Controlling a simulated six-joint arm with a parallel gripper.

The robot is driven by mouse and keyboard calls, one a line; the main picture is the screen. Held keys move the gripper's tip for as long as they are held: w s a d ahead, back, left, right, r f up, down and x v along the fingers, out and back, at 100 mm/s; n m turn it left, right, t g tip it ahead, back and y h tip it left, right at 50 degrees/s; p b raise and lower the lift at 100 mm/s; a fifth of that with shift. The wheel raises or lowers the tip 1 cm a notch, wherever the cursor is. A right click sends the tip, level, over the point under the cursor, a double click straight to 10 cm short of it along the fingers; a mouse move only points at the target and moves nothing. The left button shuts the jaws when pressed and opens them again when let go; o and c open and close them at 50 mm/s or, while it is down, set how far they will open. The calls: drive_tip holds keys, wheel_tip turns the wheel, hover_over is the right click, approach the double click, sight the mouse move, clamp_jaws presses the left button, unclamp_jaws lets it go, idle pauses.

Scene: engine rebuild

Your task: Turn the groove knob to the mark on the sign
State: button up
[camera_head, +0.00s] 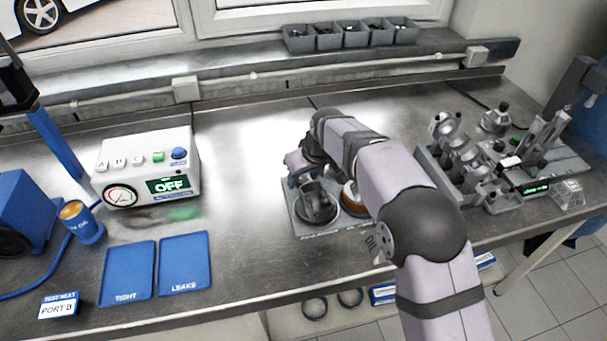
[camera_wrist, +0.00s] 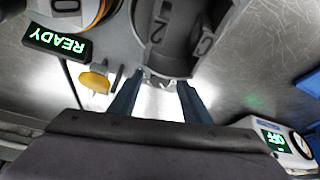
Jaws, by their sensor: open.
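A grey round part with raised digits stands at the top of the wrist view and looks like the groove knob (camera_wrist: 172,22). It also shows as a dark round part in the head view (camera_head: 317,207), on a grey plate (camera_head: 335,231) partly hidden by my arm. I cannot read its setting.
A lit READY display (camera_wrist: 57,43) and a yellow piece (camera_wrist: 95,79) are near the grey part. A white tester (camera_head: 148,168) reads OFF, behind two blue mats (camera_head: 127,273). Grey fixtures (camera_head: 470,165) stand to the right.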

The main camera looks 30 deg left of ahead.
drive_tip(key=shift+f, duration=0.1)
drive_tip(key=c, duration=1)
drive_tip(key=shift+w+n+g, duration=0.1)
drive_tip(key=shift+n+g, duration=0.2)
drive_tip(key=shift+n, duration=0.5)
drive_tip(key=shift+c, duration=0.2)
drive_tip(key=o, duration=1)
drive_tip(key=shift+o, duration=0.2)
drive_tip(key=b+v, duration=0.2)
drive_tip(key=v, duration=0.5)
drive_tip(key=shift+d, duration=0.15)
